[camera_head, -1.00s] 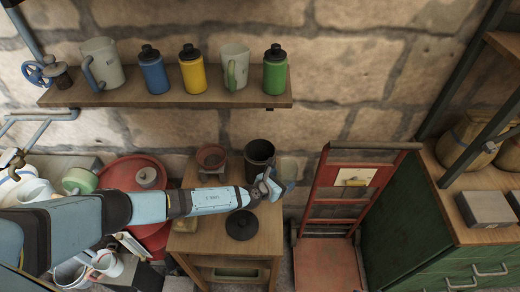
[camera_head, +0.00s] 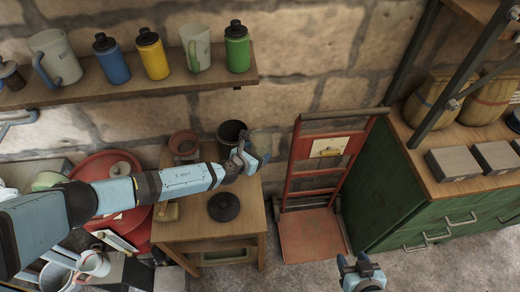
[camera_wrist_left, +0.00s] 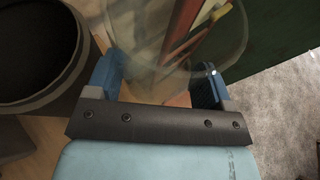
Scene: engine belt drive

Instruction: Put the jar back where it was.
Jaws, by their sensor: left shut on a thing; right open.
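A clear glass jar (camera_wrist_left: 185,35) is between the fingers of my left gripper (camera_wrist_left: 157,82) in the left wrist view. In the head view the jar (camera_head: 262,142) is faint, at the far right corner of the small wooden table (camera_head: 190,232). My left gripper (camera_head: 248,158) is shut on it, just right of a dark pot (camera_head: 231,131). The jar's base is not clear, so I cannot tell whether it touches the table. My right gripper (camera_head: 360,268) is open and empty, low over the floor at the bottom of the head view.
A black lid (camera_head: 223,207) and a reddish pot (camera_head: 184,144) are on the table. A red hand truck (camera_head: 312,228) stands right of it, then a green cabinet (camera_head: 385,205). A wall shelf (camera_head: 120,88) holds bottles and mugs. Grey floor is open at bottom right.

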